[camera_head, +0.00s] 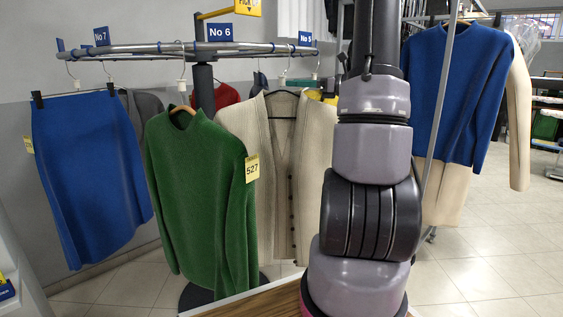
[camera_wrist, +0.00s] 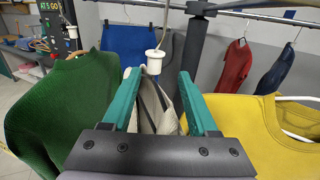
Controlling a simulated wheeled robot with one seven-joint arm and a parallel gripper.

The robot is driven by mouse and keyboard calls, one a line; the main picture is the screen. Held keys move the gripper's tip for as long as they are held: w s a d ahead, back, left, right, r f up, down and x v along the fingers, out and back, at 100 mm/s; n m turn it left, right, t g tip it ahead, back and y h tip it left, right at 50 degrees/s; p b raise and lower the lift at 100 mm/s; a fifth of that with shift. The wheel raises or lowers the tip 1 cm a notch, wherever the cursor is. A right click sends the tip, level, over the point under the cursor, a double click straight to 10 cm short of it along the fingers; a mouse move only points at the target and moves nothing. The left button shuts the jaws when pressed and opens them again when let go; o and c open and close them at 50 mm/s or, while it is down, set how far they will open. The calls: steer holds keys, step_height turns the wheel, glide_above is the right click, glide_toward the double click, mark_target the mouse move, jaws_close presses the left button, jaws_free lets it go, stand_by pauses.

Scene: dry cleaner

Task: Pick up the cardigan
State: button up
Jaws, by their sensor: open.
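The cardigan (camera_head: 255,125) is beige, with a dark button front. It hangs on the round rail in the head view, between the green sweater and my arm. My arm hides its right edge. In the wrist view the cardigan (camera_wrist: 150,108) shows between the two teal fingers of my gripper (camera_wrist: 158,75). The fingers are open, one on each side, with no visible grip on it. A white hanger piece (camera_wrist: 155,60) above the cardigan stands between the fingertips.
The green sweater (camera_head: 195,195) with a 527 tag hangs close on the left. A yellow garment (camera_wrist: 265,130) hangs close on the right in the wrist view. A blue skirt (camera_head: 88,170) hangs far left. A blue sweater (camera_head: 455,90) hangs on another rack at right.

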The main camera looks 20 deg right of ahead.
mark_target(281, 81)
steer(key=w+a, duration=0.1)
steer(key=a, duration=0.1)
steer(key=w+a, duration=0.1)
steer(key=shift+w+a+r, duration=0.3)
steer(key=shift+w+a, duration=0.25)
steer(key=shift+w, duration=0.2)
jaws_close()
stand_by(0.9)
